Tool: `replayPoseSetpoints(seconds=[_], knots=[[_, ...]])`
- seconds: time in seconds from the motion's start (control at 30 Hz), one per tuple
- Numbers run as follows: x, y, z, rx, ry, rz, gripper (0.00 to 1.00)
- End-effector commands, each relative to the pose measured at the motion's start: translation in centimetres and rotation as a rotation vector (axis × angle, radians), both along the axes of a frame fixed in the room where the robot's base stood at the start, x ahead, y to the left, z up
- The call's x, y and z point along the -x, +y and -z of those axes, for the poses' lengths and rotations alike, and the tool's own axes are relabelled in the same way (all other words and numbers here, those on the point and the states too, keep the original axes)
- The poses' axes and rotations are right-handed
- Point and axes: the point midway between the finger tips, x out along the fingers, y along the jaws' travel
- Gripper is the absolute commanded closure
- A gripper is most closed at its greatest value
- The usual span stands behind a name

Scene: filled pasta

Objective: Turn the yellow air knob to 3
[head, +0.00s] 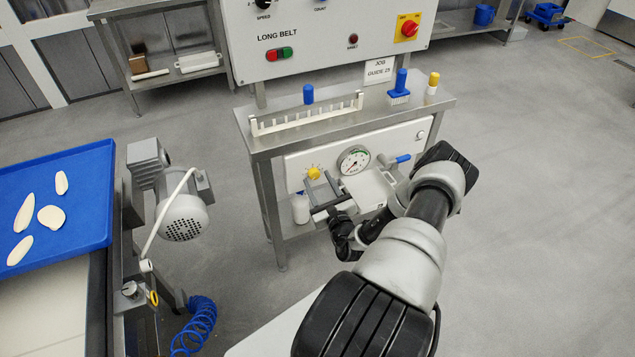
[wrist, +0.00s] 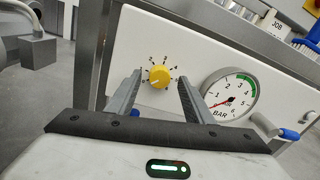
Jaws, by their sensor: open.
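The yellow air knob (head: 313,173) is on a white panel under the steel shelf. In the wrist view the knob (wrist: 159,75) is in the middle, ringed by black numbers, with 2 and 3 near its top and 4 to its upper right. I cannot tell clearly which number it points to. My gripper (head: 319,178) is open in front of the panel. In the wrist view its two fingers (wrist: 160,80) stand apart, one at each side of the knob. I see no clear contact, and the gap to the panel is hard to judge.
A round BAR gauge (wrist: 230,95) sits right of the knob, close to the right finger; its red needle points to the low end. A blue-handled valve (head: 403,159) is further right. The shelf (head: 275,140) with a white rack overhangs the panel. A grey motor (head: 183,215) stands left.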

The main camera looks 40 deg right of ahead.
Motion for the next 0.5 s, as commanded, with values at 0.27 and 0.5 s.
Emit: replayPoseSetpoints(seconds=[0.27,0.5], knots=[[-1.3,-0.34,-0.04,0.0,0.0,-0.001,0.53],[-1.27,-0.33,-0.04,-0.001,0.0,-0.001,0.63]])
